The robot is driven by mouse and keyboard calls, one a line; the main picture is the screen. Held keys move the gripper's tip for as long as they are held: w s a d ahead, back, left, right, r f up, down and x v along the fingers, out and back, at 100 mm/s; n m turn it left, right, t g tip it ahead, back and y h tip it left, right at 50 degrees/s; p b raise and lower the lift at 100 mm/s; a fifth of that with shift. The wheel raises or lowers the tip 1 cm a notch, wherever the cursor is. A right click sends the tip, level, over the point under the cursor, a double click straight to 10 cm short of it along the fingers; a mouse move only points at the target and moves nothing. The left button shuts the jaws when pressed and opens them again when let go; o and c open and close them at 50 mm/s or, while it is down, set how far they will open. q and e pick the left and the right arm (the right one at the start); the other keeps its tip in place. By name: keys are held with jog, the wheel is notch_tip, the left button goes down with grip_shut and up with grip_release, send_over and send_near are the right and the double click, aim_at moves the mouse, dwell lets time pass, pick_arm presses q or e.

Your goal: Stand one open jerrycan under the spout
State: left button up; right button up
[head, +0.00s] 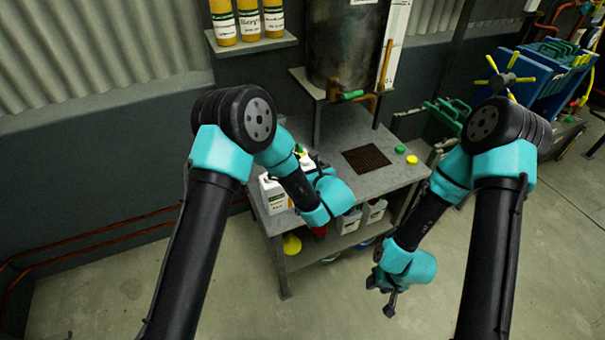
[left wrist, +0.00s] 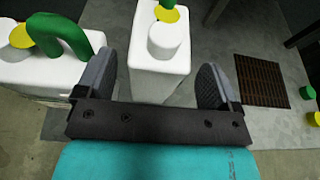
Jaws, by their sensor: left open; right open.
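My left gripper (left wrist: 160,88) is open, its fingers on either side of a white jerrycan (left wrist: 158,75). I cannot tell whether they touch it. This can has a white round cap or neck on top, a yellow disc and a green part behind. A second white jerrycan (left wrist: 45,72) with a green handle stands to its left; a labelled white can shows in the head view (head: 273,197) at the bench's left end. The spout (head: 333,93) with a green tap handle juts from the steel tank (head: 342,45). My right gripper (head: 387,296) is open and empty, in front of the bench.
The grey bench (head: 345,128) has a dark grate (head: 367,160) below the spout, with clear top around it. A green cap (head: 400,149) and a yellow cap (head: 412,160) lie to the right. Yellow bottles (head: 249,20) stand on a wall shelf. Containers fill the lower shelf.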

pick_arm(q)
jog(key=shift+r+x, duration=0.15)
jog(key=shift+x, duration=1.15)
jog(key=shift+r+x, duration=0.2)
jog(key=shift+x, duration=1.1)
jog(key=shift+w, duration=0.1)
jog(key=shift+c, duration=0.3)
jog(key=c, duration=1.5)
jog(key=shift+o, duration=0.2)
notch_tip(320, 180, up, 18)
jog(key=shift+r, duration=0.1)
